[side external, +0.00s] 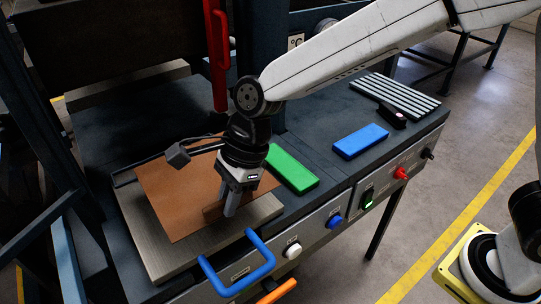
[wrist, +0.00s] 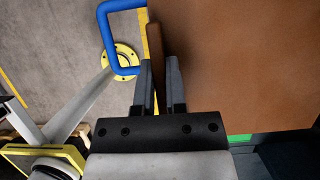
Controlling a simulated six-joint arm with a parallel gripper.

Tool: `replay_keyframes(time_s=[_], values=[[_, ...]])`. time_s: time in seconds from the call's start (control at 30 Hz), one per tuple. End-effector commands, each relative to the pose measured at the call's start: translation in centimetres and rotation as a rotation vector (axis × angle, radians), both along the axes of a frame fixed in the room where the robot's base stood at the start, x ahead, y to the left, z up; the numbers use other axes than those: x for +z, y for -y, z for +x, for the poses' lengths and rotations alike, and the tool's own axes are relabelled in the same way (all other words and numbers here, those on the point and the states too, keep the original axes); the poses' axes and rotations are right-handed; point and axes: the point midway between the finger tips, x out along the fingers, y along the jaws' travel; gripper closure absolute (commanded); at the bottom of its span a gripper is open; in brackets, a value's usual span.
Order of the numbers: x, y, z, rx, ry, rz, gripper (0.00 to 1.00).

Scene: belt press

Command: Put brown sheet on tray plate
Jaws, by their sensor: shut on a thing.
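The brown sheet (side external: 170,195) is a flat, roughly square piece with a small upright brown tab (wrist: 156,45) at its edge. My gripper (side external: 230,208) points down and is shut on this tab; in the wrist view its fingers (wrist: 158,75) pinch it from both sides. The sheet also fills the upper right of the wrist view (wrist: 235,65). In the side view it is over the grey tray plate (side external: 160,262), turned slightly relative to it. The plate's front and left edges show. I cannot tell whether the sheet touches the plate.
A blue handle (side external: 240,284) is at the plate's front. A green block (side external: 292,168) and a blue block (side external: 361,141) lie to the right on the dark bench. A ribbed grey pad (side external: 398,97) is farther back. A red handle (side external: 216,50) stands behind my gripper. Buttons line the front panel (side external: 330,225).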

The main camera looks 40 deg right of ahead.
Motion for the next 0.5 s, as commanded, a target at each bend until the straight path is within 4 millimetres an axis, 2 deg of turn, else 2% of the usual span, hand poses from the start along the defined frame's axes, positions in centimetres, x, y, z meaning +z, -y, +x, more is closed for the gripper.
replay_keyframes(time_s=[0.2, 0.5], values=[[-2.3, -1.0, 1.6, -0.001, -0.002, 0.000, 1.00], [-3.5, -1.6, 2.5, 0.000, 0.001, 0.001, 1.00]])
